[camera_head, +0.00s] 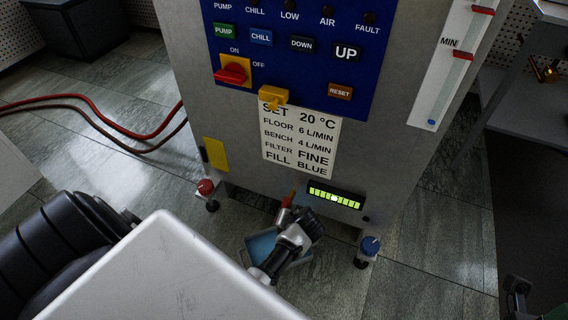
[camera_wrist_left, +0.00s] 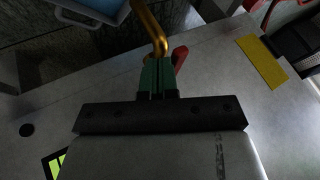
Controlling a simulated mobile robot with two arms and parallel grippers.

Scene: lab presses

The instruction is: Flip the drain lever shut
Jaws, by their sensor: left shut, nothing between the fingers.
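The red drain lever (camera_wrist_left: 180,57) shows in the left wrist view, close beside a bent brass pipe (camera_wrist_left: 150,28). My left gripper (camera_wrist_left: 158,72) has its green fingers together and empty, just left of the lever in this view. Contact with the lever cannot be told. In the head view my left gripper (camera_head: 296,232) is low at the front of the grey cabinet (camera_head: 390,170), by the drain. There a small red part (camera_head: 284,214), likely the lever, shows partly behind it.
A blue tray (camera_head: 262,246) lies under the drain; it also shows in the left wrist view (camera_wrist_left: 98,6). A lit green display (camera_head: 335,197) is right of the gripper. A red knob (camera_head: 206,187) and a blue knob (camera_head: 370,245) stand at the cabinet's lower corners. Red hoses (camera_head: 120,137) run left.

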